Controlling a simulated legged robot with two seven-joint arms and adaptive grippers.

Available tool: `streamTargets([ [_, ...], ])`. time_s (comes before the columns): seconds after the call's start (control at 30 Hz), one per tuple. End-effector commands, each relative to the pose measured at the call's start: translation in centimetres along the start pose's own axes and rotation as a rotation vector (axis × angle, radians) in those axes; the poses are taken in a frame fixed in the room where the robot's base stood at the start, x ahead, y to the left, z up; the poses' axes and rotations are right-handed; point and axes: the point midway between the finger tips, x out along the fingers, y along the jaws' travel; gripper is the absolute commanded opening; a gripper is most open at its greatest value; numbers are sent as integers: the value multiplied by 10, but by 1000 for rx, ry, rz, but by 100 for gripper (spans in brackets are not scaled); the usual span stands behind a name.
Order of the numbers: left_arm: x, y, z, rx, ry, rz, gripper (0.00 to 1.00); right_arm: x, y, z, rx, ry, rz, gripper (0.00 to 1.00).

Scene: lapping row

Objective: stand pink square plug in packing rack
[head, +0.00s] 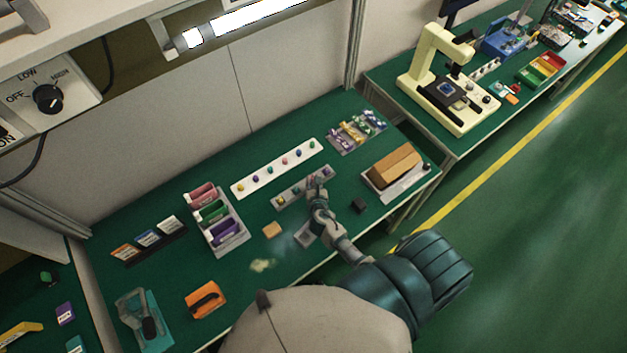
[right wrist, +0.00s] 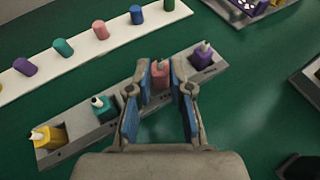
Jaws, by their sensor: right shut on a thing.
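The grey packing rack (head: 288,201) lies on the green bench. It also shows in the right wrist view (right wrist: 84,143), running from lower left to upper right. The pink square plug (right wrist: 159,78) is between the blue pads of my right gripper (right wrist: 160,84), which is shut on it. The plug looks upright at the rack; its lower end cannot be seen clearly. Yellow (right wrist: 48,138), teal (right wrist: 104,108) and purple (right wrist: 202,58) plugs stand in other rack places. In the head view my right gripper (head: 316,186) is over the rack.
A white strip (head: 250,186) with several coloured round plugs lies behind the rack. A bin of coloured boxes (head: 240,237) is to the left.

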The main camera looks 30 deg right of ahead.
Motion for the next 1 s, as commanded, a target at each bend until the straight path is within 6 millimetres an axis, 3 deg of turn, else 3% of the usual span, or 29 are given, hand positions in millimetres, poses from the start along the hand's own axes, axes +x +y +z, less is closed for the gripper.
streamTargets([
  [1.0, -6, 0, -1, 0, 0, 0, 49, -4, 8, 3, 5, -4, 1, 0],
])
